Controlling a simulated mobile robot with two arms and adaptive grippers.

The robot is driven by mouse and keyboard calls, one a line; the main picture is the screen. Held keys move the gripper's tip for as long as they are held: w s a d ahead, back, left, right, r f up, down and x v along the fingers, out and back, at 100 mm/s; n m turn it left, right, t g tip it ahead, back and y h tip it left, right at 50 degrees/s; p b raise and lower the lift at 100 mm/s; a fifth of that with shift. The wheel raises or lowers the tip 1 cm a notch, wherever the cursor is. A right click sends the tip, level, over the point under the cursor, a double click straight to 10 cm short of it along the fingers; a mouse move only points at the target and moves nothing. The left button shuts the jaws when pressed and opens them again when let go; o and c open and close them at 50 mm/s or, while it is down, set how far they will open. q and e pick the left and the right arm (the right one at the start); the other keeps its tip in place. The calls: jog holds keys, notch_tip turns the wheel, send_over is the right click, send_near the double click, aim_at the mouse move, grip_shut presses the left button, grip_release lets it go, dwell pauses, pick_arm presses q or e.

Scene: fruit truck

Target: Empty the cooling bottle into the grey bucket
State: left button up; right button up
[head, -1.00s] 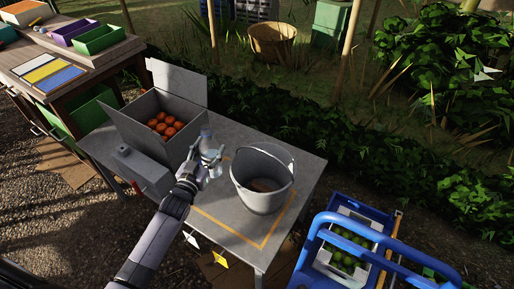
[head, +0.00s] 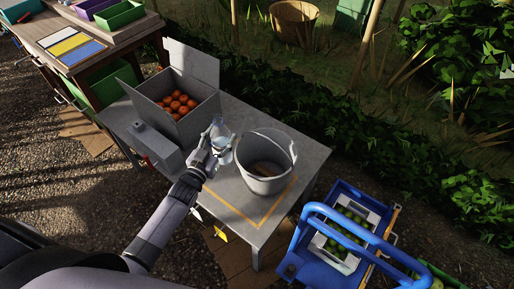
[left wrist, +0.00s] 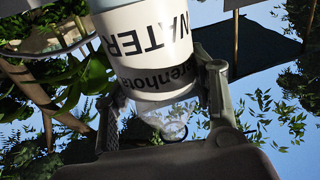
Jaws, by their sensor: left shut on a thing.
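The cooling bottle (head: 223,143) is a clear bottle with a white label, held at the left side of the bucket. In the left wrist view the label (left wrist: 146,45) reads WATER and the clear tapered end (left wrist: 168,118) lies between the fingers. My left gripper (head: 218,146) is shut on the bottle; its fingers also show in the left wrist view (left wrist: 160,100). The bottle's exact tilt is hard to tell. The grey bucket (head: 264,184) stands upright on the grey table, its handle up and a brownish patch inside. My right gripper is not in view.
An open grey box (head: 157,118) of oranges stands at the back left of the table (head: 238,200), with a small grey case (head: 155,146) before it. A blue cart (head: 300,262) with green fruit stands at the right. A yellow line marks the tabletop.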

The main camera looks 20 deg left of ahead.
aim_at(219, 152)
pick_arm(q)
jog(key=shift+m, duration=0.9)
notch_tip(219, 152, down, 8)
jog(key=b, duration=0.6)
jog(key=shift+f, duration=0.25)
jog(key=shift+w+d+r+m+g+p, duration=0.1)
jog(key=shift+r+m+g+p, duration=0.2)
jog(key=shift+r+p, duration=0.55)
jog(key=shift+d+m, duration=0.1)
jog(key=shift+m, duration=0.3)
jog(key=shift+d+r+m+g+y+p, duration=0.25)
jog(key=shift+r+m+p, duration=0.25)
jog(key=shift+m, duration=0.35)
jog(key=shift+d+r+m+g+y+p, duration=0.15)
jog(key=shift+r+m+g+y+p, duration=0.2)
jog(key=shift+m, duration=0.5)
jog(key=shift+f, duration=0.15)
jog(key=shift+a+f+m, duration=0.1)
jog(key=shift+a+m, duration=0.1)
jog(key=shift+m, duration=0.4)
jog(key=shift+a+r+m+p, duration=0.2)
jog(key=shift+r+m+p, duration=0.2)
jog(key=shift+r, duration=0.1)
jog(key=shift+g+y, duration=0.3)
jog(key=shift+a+r+m, duration=0.15)
jog(key=shift+m, duration=0.15)
